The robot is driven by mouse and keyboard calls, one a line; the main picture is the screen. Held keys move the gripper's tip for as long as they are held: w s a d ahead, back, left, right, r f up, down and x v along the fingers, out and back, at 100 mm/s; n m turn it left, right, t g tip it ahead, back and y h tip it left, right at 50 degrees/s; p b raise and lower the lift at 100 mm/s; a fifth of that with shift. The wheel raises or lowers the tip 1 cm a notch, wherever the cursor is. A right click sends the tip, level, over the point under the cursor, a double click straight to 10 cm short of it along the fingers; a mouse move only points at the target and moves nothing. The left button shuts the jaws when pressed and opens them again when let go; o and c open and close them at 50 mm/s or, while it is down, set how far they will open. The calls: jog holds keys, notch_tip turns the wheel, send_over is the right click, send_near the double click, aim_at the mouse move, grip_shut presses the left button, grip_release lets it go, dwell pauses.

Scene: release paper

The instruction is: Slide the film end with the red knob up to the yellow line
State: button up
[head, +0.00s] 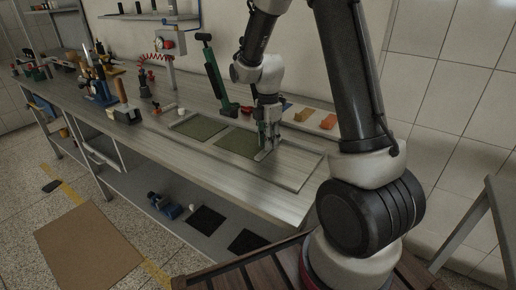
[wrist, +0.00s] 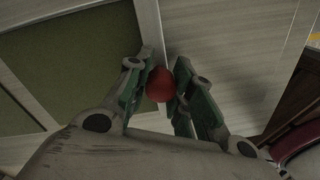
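The red knob (wrist: 160,84) sits between the two green-padded fingers of my gripper (wrist: 161,92) in the wrist view. The fingers are close on either side of the knob; a thin gap may show at its right, so I cannot tell whether they press on it. In the head view my gripper (head: 268,146) points down at the right end of the dark green film (head: 238,142) on the bench, and hides the knob. The film's pale end strip (wrist: 151,28) shows beside the knob in the wrist view. I cannot make out the yellow line on the bench.
A second green panel (head: 199,127) lies to the left on the metal bench (head: 170,148). A green-handled tool (head: 214,75) stands behind. The bench right of my gripper is bare.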

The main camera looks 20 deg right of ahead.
jog(key=o, duration=0.4)
jog(key=shift+o, duration=0.2)
notch_tip(320, 180, up, 12)
jog(key=s+d+r+m+t, duration=0.1)
jog(key=s+r+m, duration=0.2)
jog(key=s+m, duration=0.3)
jog(key=s+r+m+t, duration=0.2)
jog(key=s+r+m, duration=0.1)
jog(key=s+m, duration=0.4)
jog(key=s+d+r+m+t, duration=0.1)
jog(key=s+r+m+t, duration=0.1)
jog(key=s+m, duration=0.4)
jog(key=s+r, duration=0.1)
jog(key=s, duration=0.4)
jog(key=shift+d+r, duration=0.25)
jog(key=shift+d, duration=0.1)
